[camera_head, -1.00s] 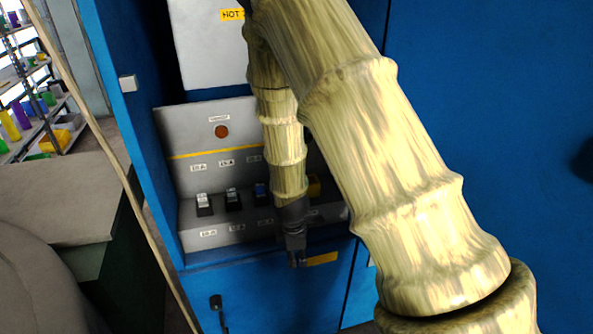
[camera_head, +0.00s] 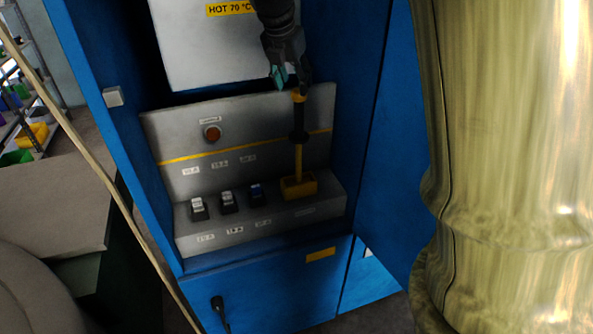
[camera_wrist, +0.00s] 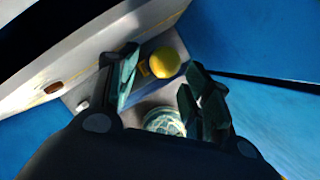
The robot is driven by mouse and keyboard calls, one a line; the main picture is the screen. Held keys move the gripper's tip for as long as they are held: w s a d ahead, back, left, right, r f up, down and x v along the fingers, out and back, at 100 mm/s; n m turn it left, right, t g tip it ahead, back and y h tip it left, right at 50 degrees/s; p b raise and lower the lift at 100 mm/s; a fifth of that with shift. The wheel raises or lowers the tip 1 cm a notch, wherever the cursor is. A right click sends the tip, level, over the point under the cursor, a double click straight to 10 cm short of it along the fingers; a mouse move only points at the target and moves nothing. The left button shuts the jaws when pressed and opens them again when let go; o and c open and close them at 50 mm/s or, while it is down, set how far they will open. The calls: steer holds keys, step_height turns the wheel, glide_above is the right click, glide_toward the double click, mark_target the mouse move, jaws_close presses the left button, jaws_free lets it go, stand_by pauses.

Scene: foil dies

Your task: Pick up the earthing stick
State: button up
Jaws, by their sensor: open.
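The earthing stick (camera_head: 299,158) is a thin yellow rod with a black collar partway up. It stands upright in a yellow socket block (camera_head: 299,187) at the right end of the grey panel. My gripper (camera_head: 293,80) is open and empty, just above the stick's top end, fingers pointing down. In the wrist view, the stick's round yellow top (camera_wrist: 165,62) shows between the spread fingers of my gripper (camera_wrist: 160,78), nearer their far side. I cannot tell whether the fingertips reach down around the top.
The grey panel (camera_head: 240,130) holds several small switches (camera_head: 227,201) left of the stick and a red-brown button (camera_head: 212,132). A white box (camera_head: 205,50) marked hot hangs above. Blue cabinet walls (camera_head: 365,150) flank it. A pale pole (camera_head: 85,160) leans at the left.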

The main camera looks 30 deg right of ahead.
mark_target(301, 107)
steer(key=p+x, duration=0.1)
steer(key=x, duration=0.3)
steer(key=shift+w+p, duration=0.2)
steer(key=shift+p, duration=0.2)
steer(key=shift+s+d+f+p, duration=0.1)
steer(key=shift+d+f+p, duration=0.3)
steer(key=shift+f+p, duration=0.4)
steer(key=shift+d+f+p, duration=0.35)
steer(key=shift+f+p, duration=0.3)
steer(key=shift+f, duration=0.25)
steer(key=shift+p+x, duration=0.4)
steer(key=shift+x, duration=0.9)
jaws_close()
steer(key=shift+r, duration=0.1)
